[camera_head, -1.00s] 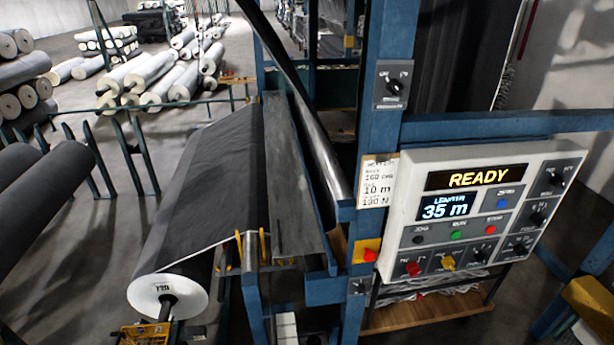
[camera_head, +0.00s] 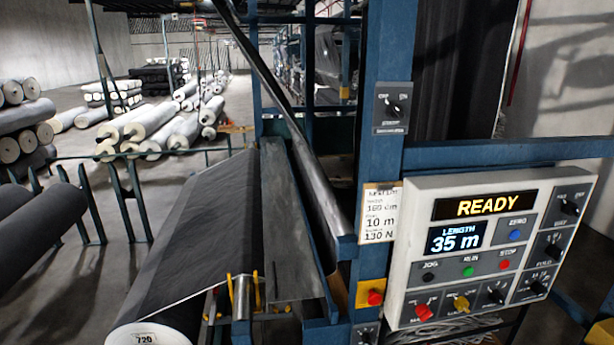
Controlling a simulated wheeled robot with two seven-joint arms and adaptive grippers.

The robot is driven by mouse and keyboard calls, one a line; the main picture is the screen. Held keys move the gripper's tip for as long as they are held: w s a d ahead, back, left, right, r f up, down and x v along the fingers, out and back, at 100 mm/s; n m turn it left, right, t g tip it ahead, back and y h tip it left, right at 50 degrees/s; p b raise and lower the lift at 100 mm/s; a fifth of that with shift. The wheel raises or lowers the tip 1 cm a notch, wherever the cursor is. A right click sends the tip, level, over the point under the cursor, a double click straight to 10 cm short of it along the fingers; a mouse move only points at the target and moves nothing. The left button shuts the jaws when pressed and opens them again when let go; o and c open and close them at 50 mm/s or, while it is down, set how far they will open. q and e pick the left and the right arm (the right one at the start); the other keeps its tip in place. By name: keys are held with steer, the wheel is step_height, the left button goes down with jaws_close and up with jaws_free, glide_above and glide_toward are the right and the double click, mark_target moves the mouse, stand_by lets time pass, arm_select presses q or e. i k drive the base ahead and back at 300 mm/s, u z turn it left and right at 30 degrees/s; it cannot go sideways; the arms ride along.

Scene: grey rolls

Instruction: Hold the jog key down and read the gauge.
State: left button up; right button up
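The white control panel (camera_head: 407,268) is mounted on the blue frame at the right. The dark jog key (camera_head: 429,277), under the label JOG, sits at the left of the button row, with a green RUN key (camera_head: 468,271) and a red STOP key (camera_head: 505,265) beside it. Nothing touches the jog key. The length display (camera_head: 456,238) reads 35 m, and the amber display (camera_head: 487,206) above it reads READY. No dial gauge is seen; these displays are the only readouts I can make out. Neither of my grippers is in view.
A white card (camera_head: 379,213) shows 160 cm, 10 m and 130 N. A red button on a yellow box (camera_head: 370,293) sits left of the panel. A grey fabric roll (camera_head: 195,240) fills the lower middle. Several rolls (camera_head: 150,125) lie behind on open floor.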

mark_target(428, 278)
steer(key=z, duration=1.25)
